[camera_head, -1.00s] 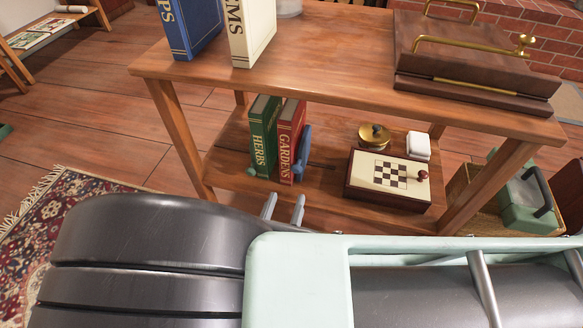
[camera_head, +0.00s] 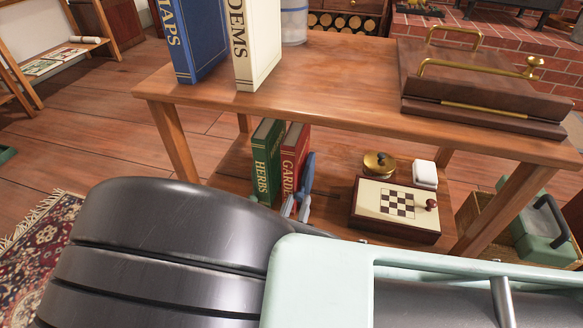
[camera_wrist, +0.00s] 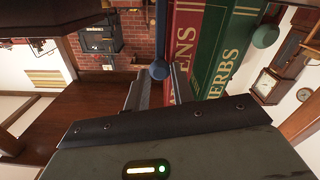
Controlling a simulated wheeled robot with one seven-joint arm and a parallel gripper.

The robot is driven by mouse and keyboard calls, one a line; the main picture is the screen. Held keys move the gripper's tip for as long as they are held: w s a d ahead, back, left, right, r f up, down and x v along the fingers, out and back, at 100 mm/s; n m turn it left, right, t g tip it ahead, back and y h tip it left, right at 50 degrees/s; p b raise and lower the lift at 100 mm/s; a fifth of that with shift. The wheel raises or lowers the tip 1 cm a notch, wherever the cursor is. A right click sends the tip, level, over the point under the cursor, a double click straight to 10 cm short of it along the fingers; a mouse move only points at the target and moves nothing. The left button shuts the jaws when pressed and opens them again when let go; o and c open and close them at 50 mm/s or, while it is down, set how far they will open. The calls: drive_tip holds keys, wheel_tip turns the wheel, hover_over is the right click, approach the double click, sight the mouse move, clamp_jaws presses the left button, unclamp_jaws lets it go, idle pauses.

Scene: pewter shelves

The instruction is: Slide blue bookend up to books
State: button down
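The blue bookend (camera_head: 307,172) stands upright on the lower shelf, just right of the red GARDENS book (camera_head: 293,160). The green HERBS book (camera_head: 266,160) stands left of the red one. In the wrist view the bookend's round blue knob (camera_wrist: 159,70) shows, with the red book (camera_wrist: 186,40) and green book (camera_wrist: 228,40) to its right. My gripper (camera_head: 297,203) is at the bookend's front, fingers apart. In the wrist view its fingers (camera_wrist: 158,84) lie on either side of the knob, which appears just beyond or between the tips. Whether bookend and red book touch is unclear.
A chessboard box (camera_head: 370,222), a brass pot (camera_head: 380,164) and a white container (camera_head: 425,173) stand further right on the lower shelf. The upper shelf (camera_head: 330,95) is above. A green knob (camera_wrist: 265,36) stands beside the green book.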

sight(284, 191)
drive_tip(key=shift+w+a+p, duration=0.2)
drive_tip(key=shift+w+a, duration=0.1)
drive_tip(key=shift+a, duration=0.6)
drive_tip(key=shift+w+a+p, duration=0.2)
drive_tip(key=shift+w+a, duration=0.1)
drive_tip(key=shift+a, duration=0.6)
drive_tip(key=c, duration=1.2)
unclamp_jaws()
drive_tip(key=p+v, duration=0.6)
drive_tip(key=v, duration=1.1)
drive_tip(key=shift+s, duration=0.2)
